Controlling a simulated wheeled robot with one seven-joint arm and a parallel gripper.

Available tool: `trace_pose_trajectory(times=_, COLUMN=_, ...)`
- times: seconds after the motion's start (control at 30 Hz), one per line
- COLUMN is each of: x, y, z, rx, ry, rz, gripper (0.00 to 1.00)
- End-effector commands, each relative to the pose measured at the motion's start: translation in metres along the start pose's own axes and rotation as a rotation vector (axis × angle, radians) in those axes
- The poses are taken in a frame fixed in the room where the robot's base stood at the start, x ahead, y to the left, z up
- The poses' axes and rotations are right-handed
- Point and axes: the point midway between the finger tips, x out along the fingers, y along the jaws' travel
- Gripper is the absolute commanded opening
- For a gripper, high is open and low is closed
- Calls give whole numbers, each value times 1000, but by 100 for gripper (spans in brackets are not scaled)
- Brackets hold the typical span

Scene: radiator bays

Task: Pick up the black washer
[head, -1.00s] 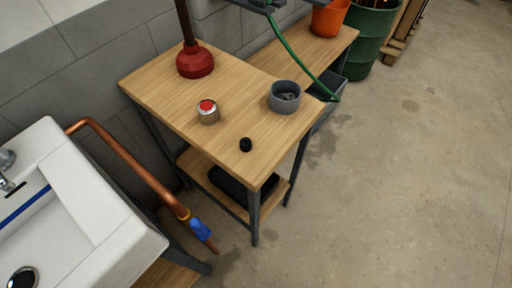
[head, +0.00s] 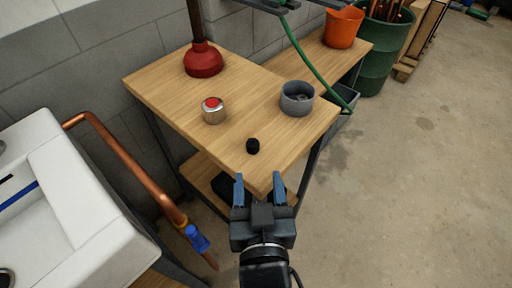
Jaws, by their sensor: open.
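A small black cylindrical piece (head: 253,146), which looks like the black washer, lies on the wooden table (head: 180,88) near its front corner. My gripper (head: 258,182) has come into the head view from the bottom. Its two blue fingers are apart with nothing between them. The height of the fingers over the table is hard to tell.
A silver tin with a red top (head: 213,110), a grey round pot (head: 297,98) and a red plunger (head: 203,60) stand on the table. A green hose (head: 308,62) hangs behind the pot. A white sink (head: 80,190) and copper pipe (head: 130,158) are at left.

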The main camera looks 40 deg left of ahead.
Motion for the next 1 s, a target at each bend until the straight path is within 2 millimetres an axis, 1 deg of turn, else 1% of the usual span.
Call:
trace_pose_trajectory(times=0.37, x=32, y=-2, z=-3, rx=-4, ry=2, rz=-3, gripper=59)
trace_pose_trajectory(times=0.57, x=58, y=-5, z=-8, rx=-5, ry=2, rz=-4, gripper=59)
trace_pose_trajectory(times=0.7, x=74, y=-5, z=-7, rx=-4, ry=2, rz=-3, gripper=59)
trace_pose_trajectory(times=0.83, x=80, y=-5, z=-7, rx=-2, ry=2, rz=-3, gripper=59)
trace_pose_trajectory(times=1.0, x=80, y=-5, z=-7, rx=-2, ry=2, rz=-3, gripper=59)
